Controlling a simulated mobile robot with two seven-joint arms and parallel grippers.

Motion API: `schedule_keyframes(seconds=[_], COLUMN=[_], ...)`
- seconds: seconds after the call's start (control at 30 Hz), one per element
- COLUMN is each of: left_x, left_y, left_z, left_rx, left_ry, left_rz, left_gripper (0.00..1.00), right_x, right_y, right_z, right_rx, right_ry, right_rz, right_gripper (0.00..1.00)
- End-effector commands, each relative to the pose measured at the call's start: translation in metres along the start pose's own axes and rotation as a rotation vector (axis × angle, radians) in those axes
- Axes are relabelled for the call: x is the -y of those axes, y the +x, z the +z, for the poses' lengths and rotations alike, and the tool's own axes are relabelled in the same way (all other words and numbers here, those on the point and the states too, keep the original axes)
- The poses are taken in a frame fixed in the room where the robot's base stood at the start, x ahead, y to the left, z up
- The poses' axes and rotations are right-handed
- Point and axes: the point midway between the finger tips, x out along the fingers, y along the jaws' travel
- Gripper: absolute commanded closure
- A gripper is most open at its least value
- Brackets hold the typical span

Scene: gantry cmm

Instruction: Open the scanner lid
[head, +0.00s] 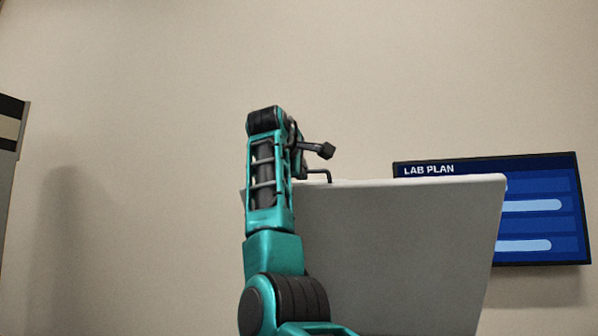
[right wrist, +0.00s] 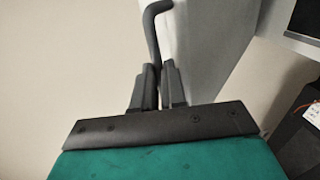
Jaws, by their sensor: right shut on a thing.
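The scanner lid (head: 400,255) shows in the head view as a broad grey panel standing steeply raised, with its pale top edge against the wall. A dark bent handle (head: 326,172) sticks up at the left part of that edge. In the right wrist view the handle (right wrist: 154,28) comes down between the fingers of my right gripper (right wrist: 157,75), which is shut on it beside the pale lid (right wrist: 208,35). In the head view my right arm hides the lid's left part and most of the gripper. The scanner body is out of view. My left gripper is not in view.
A blue "LAB PLAN" screen (head: 540,205) hangs on the wall at the right, partly behind the lid. A grey cabinet-like thing (head: 8,190) stands at the far left edge. The wall between it and my arm is bare.

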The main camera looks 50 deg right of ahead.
Motion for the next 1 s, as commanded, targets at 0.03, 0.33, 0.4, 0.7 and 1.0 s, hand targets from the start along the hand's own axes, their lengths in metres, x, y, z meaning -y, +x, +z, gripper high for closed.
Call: schedule_keyframes(seconds=[0.03,0.33,0.4,0.7,1.0], left_x=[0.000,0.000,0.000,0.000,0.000], left_y=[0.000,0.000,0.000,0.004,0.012], left_z=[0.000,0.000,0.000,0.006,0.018], left_rx=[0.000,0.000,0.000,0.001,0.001], left_ry=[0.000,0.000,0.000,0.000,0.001], left_rz=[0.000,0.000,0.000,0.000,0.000], left_gripper=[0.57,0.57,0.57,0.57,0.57], right_x=[-0.002,-0.001,0.000,0.001,0.001], right_y=[-0.002,-0.001,-0.001,-0.020,-0.086], right_z=[-0.002,-0.001,-0.001,-0.001,-0.001], right_rx=[-0.005,-0.003,-0.002,-0.003,-0.005], right_ry=[-0.004,-0.001,-0.001,0.001,0.001], right_rz=[0.006,0.002,0.002,0.003,0.006], right_gripper=[0.87,0.64,0.64,0.64,0.64])
